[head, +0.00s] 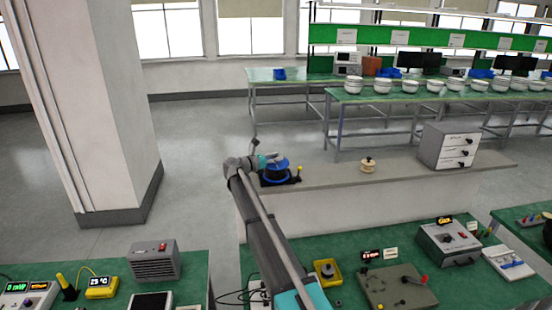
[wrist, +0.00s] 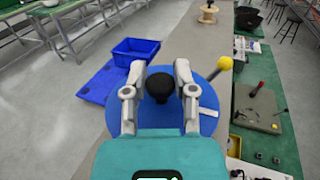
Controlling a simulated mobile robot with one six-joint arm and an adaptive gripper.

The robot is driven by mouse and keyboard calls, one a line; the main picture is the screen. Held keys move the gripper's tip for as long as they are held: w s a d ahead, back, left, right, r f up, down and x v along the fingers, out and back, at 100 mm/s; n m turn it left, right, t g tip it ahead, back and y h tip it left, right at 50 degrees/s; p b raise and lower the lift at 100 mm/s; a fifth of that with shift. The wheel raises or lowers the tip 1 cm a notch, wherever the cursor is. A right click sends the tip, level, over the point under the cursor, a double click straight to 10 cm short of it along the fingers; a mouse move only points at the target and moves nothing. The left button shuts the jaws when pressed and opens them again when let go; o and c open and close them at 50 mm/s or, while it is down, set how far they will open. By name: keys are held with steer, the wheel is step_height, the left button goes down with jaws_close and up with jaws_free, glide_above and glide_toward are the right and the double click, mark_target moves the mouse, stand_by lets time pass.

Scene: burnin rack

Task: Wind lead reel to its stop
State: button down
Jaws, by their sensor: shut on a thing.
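The blue lead reel (head: 276,174) is at the left end of the grey counter. In the wrist view its round blue disc (wrist: 208,98) lies below my gripper (wrist: 160,76). A black knob (wrist: 160,88) stands up from the disc between my two fingers, and my gripper is shut on it. A yellow ball on a dark stalk (wrist: 224,63) stands at the disc's right edge; it also shows in the head view (head: 299,168). A pale strip (wrist: 208,112) lies on the disc. My fingers and palm hide part of the reel.
A blue bin (wrist: 136,50) and a flat blue panel (wrist: 98,84) show left of the reel. A pale wooden spool (head: 368,165) and a drawer cabinet (head: 446,146) stand farther right on the counter. A green bench (head: 345,282) with instruments is nearer.

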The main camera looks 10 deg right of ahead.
steer(key=shift+c, duration=2.1)
jaws_free()
steer(key=shift+a, duration=0.1)
steer(key=v, duration=1.1)
steer(key=shift+a, duration=0.4)
steer(key=shift+d, duration=0.1)
